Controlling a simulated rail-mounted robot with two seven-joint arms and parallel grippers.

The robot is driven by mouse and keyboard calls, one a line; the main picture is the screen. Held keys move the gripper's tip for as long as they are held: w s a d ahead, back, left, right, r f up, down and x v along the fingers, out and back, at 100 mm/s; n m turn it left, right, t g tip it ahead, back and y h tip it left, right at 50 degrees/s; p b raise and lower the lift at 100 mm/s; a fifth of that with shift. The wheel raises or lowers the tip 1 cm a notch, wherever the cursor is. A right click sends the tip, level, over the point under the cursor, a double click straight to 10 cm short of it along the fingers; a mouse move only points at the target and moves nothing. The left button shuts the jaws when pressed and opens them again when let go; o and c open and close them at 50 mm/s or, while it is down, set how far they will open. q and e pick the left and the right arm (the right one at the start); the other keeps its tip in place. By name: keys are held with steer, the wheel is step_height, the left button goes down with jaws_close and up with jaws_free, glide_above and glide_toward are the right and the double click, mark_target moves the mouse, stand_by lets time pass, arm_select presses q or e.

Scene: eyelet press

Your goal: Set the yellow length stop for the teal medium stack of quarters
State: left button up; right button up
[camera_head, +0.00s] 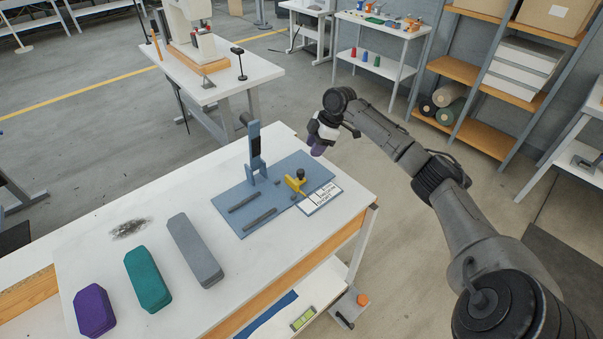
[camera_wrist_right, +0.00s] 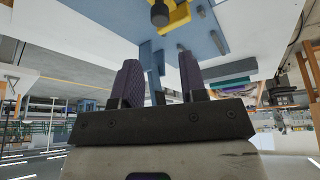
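The yellow length stop (camera_head: 297,183), with a black knob (camera_head: 301,174) on top, stands on the blue press plate (camera_head: 285,173) beside a white marked card (camera_head: 321,196). In the right wrist view the yellow stop (camera_wrist_right: 178,17) is at the top, apart from my fingers. The teal stack of quarters (camera_head: 148,279) lies on the white table between a purple stack (camera_head: 94,311) and a grey stack (camera_head: 195,250). My right gripper (camera_head: 319,148) is in the air beyond the plate's far right corner. In the right wrist view its purple fingers (camera_wrist_right: 160,78) are apart and empty. My left gripper is not in view.
A blue upright (camera_head: 255,148) rises from the plate, left of the stop. Two dark bars (camera_head: 251,208) lie on the plate's near part. The table's right edge is near the card.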

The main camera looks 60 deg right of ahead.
mark_target(301, 171)
steer(key=b+x, duration=0.1)
steer(key=x, duration=0.9)
steer(key=shift+a+f+b, duration=0.1)
steer(key=shift+f+b, duration=0.25)
steer(key=shift+f, duration=0.05)
steer(key=shift+c, duration=0.4)
steer(key=c, duration=0.3)
jaws_close()
